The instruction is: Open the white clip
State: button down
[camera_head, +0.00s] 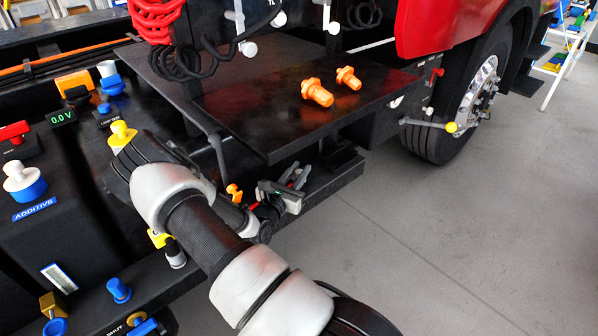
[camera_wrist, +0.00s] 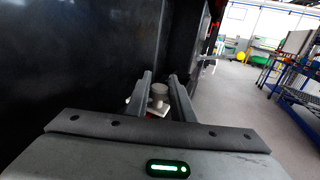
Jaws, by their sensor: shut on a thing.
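My gripper (camera_head: 296,178) is low beside the black step, under the edge of the black platform, in the head view. In the wrist view my gripper (camera_wrist: 160,78) has its two dark fingers on either side of a pale grey-white knob (camera_wrist: 158,97), and it is shut on this knob. A whitish part shows just below the knob. This may be the white clip, but its full shape is hidden by the fingers and palm. In the head view my gripper and arm hide the held piece.
The black platform (camera_head: 270,110) with two orange plugs (camera_head: 318,92) overhangs close to my gripper. A dark wall (camera_wrist: 80,60) stands to the left in the wrist view. A truck wheel (camera_head: 470,95) is at the right. Open grey floor (camera_head: 440,240) lies at the lower right.

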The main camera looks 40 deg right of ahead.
jog(key=shift+r+p, duration=0.15)
jog(key=shift+p, duration=0.15)
jog(key=shift+w+r+n+p, duration=0.15)
jog(key=shift+r+n+p, duration=0.15)
jog(key=shift+n+p, duration=0.35)
jog(key=w+r+n+y+p, duration=0.1)
jog(key=p, duration=0.2)
jog(key=shift+n+g, duration=0.35)
jog(key=shift+g, duration=0.05)
jog(key=w+n+g+p, duration=0.1)
jog(key=n+p, duration=0.1)
jog(key=shift+w+a+r+y+p, duration=0.1)
jog(key=shift+w+r+y+p, duration=0.05)
jog(key=shift+y+p, duration=0.25)
jog(key=shift+w+n+g+p, duration=0.5)
jog(key=shift+w+n, duration=0.1)
jog(key=shift+n, duration=0.5)
jog(key=c, duration=1.5)
grip_release()
jog(key=shift+c, duration=0.2)
